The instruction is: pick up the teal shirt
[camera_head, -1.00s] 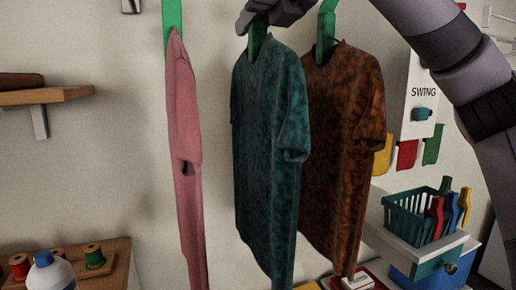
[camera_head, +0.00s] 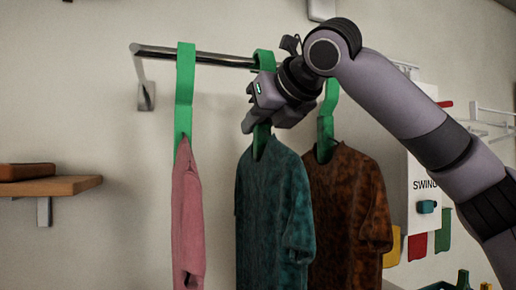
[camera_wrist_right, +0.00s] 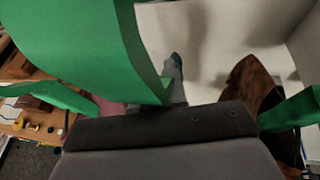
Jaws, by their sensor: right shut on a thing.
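The teal shirt (camera_head: 272,215) hangs on a green hanger (camera_head: 264,60) whose hook is over the metal rail. It hangs between a pink shirt (camera_head: 187,220) on the left and a brown shirt (camera_head: 347,215) on the right, each on its own green hanger. My right gripper (camera_head: 258,122) is shut on the teal shirt's hanger, between the hook and the collar. The gripper hides part of that hanger. In the right wrist view a green hanger (camera_wrist_right: 85,40) is large and close, and the brown shirt (camera_wrist_right: 248,85) shows to the right. My left gripper is not in view.
The rail (camera_head: 215,60) is fixed to the wall by a bracket (camera_head: 146,96). A wooden shelf (camera_head: 50,187) is at the left. A white panel marked SWING (camera_head: 420,185) stands at the right, near my right arm. Bare wall lies between the shelf and the pink shirt.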

